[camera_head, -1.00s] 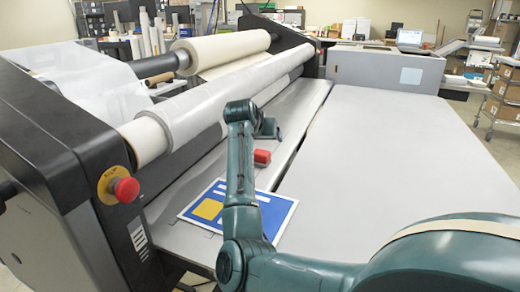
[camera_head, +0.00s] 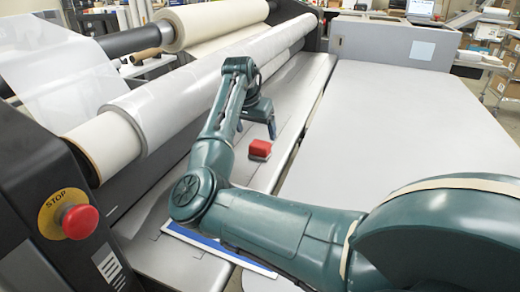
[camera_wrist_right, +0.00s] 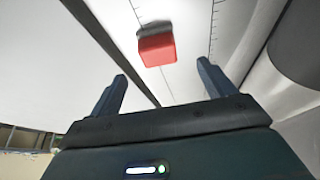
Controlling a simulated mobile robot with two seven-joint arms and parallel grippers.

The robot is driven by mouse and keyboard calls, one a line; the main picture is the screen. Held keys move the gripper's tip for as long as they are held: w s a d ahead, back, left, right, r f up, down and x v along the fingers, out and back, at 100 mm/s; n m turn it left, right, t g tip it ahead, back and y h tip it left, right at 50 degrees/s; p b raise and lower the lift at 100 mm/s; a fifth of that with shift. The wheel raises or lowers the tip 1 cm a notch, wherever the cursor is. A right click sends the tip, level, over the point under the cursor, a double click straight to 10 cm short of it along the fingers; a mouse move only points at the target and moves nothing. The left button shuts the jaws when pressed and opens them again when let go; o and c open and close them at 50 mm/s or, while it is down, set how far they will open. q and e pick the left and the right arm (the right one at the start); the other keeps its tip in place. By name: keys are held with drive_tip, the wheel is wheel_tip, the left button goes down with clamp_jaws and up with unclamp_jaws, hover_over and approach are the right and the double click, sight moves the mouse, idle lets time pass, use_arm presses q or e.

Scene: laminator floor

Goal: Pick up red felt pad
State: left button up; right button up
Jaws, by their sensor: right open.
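My right gripper (camera_head: 256,127) is just beyond the pad in the head view, with fingers pointing down. In the wrist view the right gripper (camera_wrist_right: 163,84) is open and empty. My left gripper is not in view.
The laminator's large white roller (camera_head: 190,88) runs along the left of the feed table. A red stop button (camera_head: 79,221) is at the lower left. A blue-bordered sheet (camera_head: 215,246) is partly hidden under my arm. A wide grey table (camera_head: 400,130) on the right is clear.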

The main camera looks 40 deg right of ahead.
sight(260, 144)
drive_tip(key=x, duration=0.7)
drive_tip(key=shift+d+f+p, duration=0.25)
drive_tip(key=shift+f+p, duration=0.05)
drive_tip(key=shift+f, duration=0.05)
drive_tip(key=c, duration=1.1)
